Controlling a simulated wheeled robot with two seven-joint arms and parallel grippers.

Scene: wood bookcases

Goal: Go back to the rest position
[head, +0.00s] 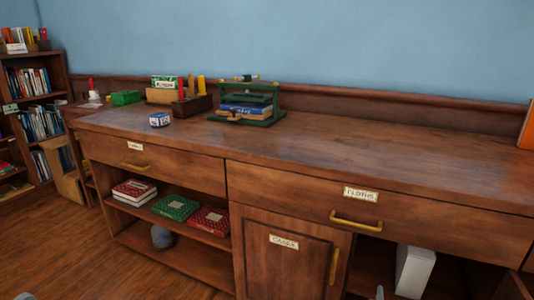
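I cannot tell whether either is open or shut, or holding anything. Neither tip visibly touches the wooden cabinet (400,170).
The cabinet top holds a green book press (247,103) with a blue book, a small blue-white box (159,119) and a wooden organiser (192,105). A white object (414,271) stands lower right.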

